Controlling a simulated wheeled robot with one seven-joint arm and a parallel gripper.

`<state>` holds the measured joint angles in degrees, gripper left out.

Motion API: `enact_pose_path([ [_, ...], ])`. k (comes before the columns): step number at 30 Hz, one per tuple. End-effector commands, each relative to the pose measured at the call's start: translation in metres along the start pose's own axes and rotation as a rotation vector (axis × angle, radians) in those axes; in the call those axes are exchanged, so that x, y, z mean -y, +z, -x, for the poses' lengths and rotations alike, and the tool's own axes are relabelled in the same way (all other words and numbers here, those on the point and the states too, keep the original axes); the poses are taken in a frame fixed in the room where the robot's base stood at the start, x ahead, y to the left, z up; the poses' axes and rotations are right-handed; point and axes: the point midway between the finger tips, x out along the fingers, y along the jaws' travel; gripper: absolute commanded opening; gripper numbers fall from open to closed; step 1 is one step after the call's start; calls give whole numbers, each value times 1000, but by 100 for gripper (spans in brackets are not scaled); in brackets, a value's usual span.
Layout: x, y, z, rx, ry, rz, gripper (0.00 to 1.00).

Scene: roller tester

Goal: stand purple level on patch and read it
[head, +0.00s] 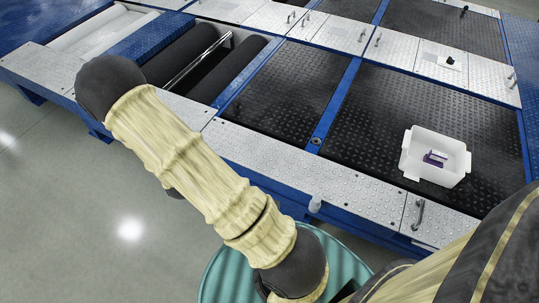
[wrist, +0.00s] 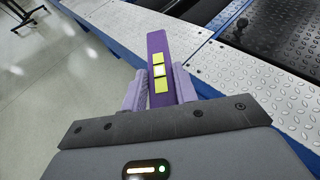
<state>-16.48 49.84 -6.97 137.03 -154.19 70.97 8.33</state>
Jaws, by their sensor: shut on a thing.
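The purple level (wrist: 156,45) is a long bar with a row of yellow-green windows on its face. It stands up between the two lilac fingers of my gripper (wrist: 159,88) in the wrist view. The fingers are shut on its sides. Its far end shows in front of the pale metal edge of the tester. I cannot tell whether it touches anything. In the head view my gripper and this level are hidden behind my arm. I cannot make out a marked patch in either view.
Dark rollers (head: 188,52) lie in an open bay. A handle (head: 419,214) stands up from the front metal strip. Open floor lies at left.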

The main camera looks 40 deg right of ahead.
Motion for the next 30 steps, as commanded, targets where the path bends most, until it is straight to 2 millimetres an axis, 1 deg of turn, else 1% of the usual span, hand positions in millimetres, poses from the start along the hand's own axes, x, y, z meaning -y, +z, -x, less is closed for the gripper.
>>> enact_pose_path([
  [5, 3, 0, -2, 2, -11, -5, 0],
  [8, 17, 0, -8, 1, -58, -24, 0],
  [11, 46, -1, -21, 3, -158, -67, 0],
  [14, 90, -4, -34, 4, -314, -132, 0],
  [15, 110, -7, -38, 4, -387, -162, 0],
  [17, 138, -10, -42, 4, -492, -207, 0],
  [18, 156, -13, -43, 4, -560, -234, 0],
  [20, 180, -18, -44, 3, -656, -274, 0],
  [21, 195, -22, -44, 4, -718, -299, 0],
  [24, 228, -33, -42, 3, -865, -360, 0],
  [27, 255, -44, -38, 3, -997, -414, 0],
  [30, 274, -54, -35, 3, -1096, -454, 0],
])
